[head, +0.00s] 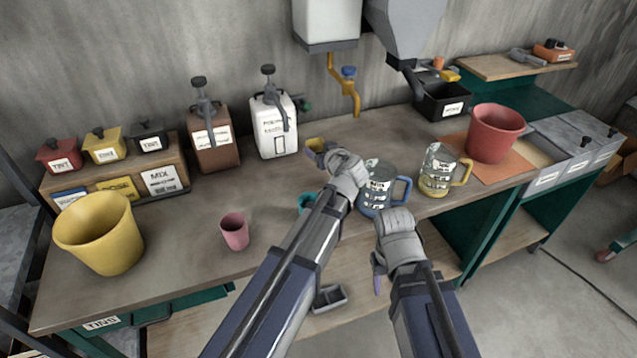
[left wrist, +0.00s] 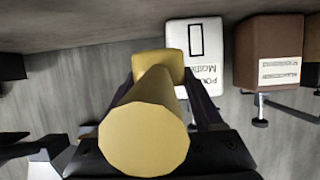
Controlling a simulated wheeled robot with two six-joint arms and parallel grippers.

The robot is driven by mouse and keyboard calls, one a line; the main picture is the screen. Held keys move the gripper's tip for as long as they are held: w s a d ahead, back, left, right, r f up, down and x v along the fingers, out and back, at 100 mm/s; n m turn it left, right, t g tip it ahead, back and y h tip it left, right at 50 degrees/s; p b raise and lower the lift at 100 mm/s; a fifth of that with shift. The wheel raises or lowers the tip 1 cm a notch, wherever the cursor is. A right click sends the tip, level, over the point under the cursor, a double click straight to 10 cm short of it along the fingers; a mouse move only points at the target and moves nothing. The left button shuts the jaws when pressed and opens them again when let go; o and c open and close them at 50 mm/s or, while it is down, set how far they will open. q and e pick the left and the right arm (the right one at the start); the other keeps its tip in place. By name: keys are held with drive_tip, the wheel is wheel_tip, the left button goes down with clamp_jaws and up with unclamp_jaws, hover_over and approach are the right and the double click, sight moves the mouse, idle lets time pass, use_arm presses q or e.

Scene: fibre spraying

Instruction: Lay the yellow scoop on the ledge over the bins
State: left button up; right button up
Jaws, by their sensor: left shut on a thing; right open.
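My left gripper (head: 328,153) is shut on the yellow scoop (head: 316,144) and holds it above the bench, behind the glass jugs. In the left wrist view the thick round handle of the scoop (left wrist: 145,135) points at the camera between the fingers, with its flat bowl beyond. A wooden ledge (head: 490,68) is at the back right against the wall, and lidded grey bins (head: 572,140) stand below and to its right. My right gripper (head: 378,270) is open and empty in front of the bench edge.
A blue-handled jug (head: 378,190), a yellow-handled jug (head: 437,172) and a red bucket (head: 495,132) stand to the right of the scoop. A black bin (head: 443,103) is behind them. An orange tool (head: 553,52) occupies the ledge's right end; its left part looks clear.

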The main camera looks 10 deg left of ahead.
sight(319, 182)
use_arm(q)
drive_tip(key=shift+f+b, duration=3.85)
drive_tip(key=shift+f, duration=0.55)
drive_tip(key=shift+r, duration=0.15)
drive_tip(key=o, duration=1.1)
drive_tip(key=shift+o, duration=0.2)
